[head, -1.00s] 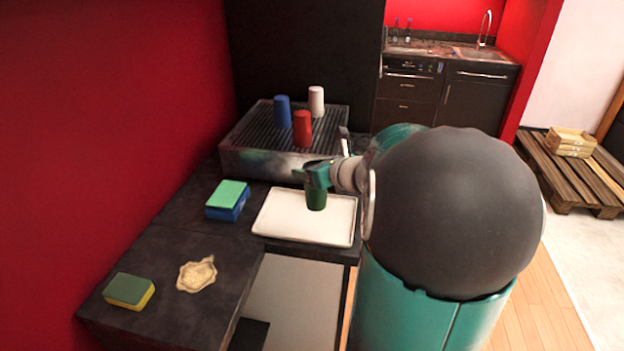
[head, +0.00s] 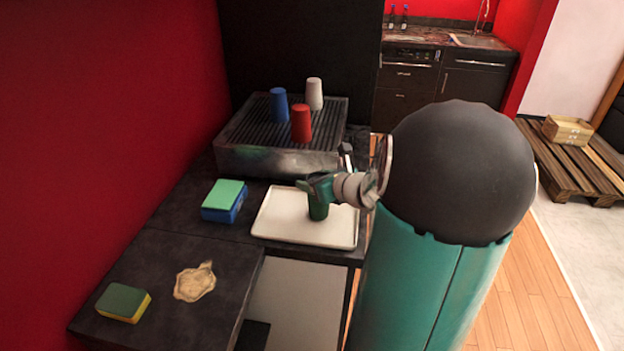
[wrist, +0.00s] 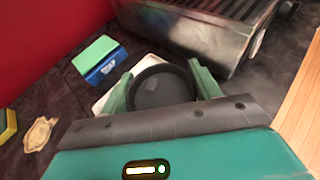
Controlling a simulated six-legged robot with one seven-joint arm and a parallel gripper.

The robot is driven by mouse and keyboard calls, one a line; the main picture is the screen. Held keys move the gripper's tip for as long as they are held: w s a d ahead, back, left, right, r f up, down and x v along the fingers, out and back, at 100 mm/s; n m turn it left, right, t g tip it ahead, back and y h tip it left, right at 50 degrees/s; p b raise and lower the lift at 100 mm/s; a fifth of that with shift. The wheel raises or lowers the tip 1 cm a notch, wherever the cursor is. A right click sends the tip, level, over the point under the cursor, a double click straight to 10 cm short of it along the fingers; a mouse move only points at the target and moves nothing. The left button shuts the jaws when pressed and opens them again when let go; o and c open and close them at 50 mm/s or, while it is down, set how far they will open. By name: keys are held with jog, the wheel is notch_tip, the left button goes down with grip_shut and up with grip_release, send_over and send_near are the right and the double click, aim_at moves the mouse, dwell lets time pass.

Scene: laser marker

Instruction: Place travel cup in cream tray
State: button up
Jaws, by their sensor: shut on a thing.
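The travel cup is a dark green cup (head: 318,211), upright in my gripper (head: 316,184) over the middle of the cream tray (head: 275,228). In the wrist view, the cup's round dark opening (wrist: 160,88) sits between my two teal fingers, which are shut on it. The cup's base is at or just above the tray floor; I cannot tell if it touches. In the wrist view, most of the tray (wrist: 104,102) is hidden by the cup and gripper.
A grill-topped metal unit (head: 270,158) stands behind the tray, with a blue cup (head: 279,104), a red cup (head: 301,123) and a white cup (head: 314,94) on it.

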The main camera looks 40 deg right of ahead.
jog(key=shift+s+f, duration=0.1)
jog(key=shift+s, duration=0.25)
jog(key=shift+w+a+f, duration=0.1)
jog(key=shift+w+f, duration=0.1)
jog(key=shift+w, duration=0.2)
jog(key=shift+s+r, duration=0.1)
jog(key=shift+s, duration=0.25)
jog(key=shift+w+f, duration=0.15)
jog(key=shift+f, duration=0.1)
jog(key=o, duration=0.6)
jog(key=shift+c, duration=0.2)
jog(key=shift+o, duration=0.6)
jog(key=shift+r, duration=0.1)
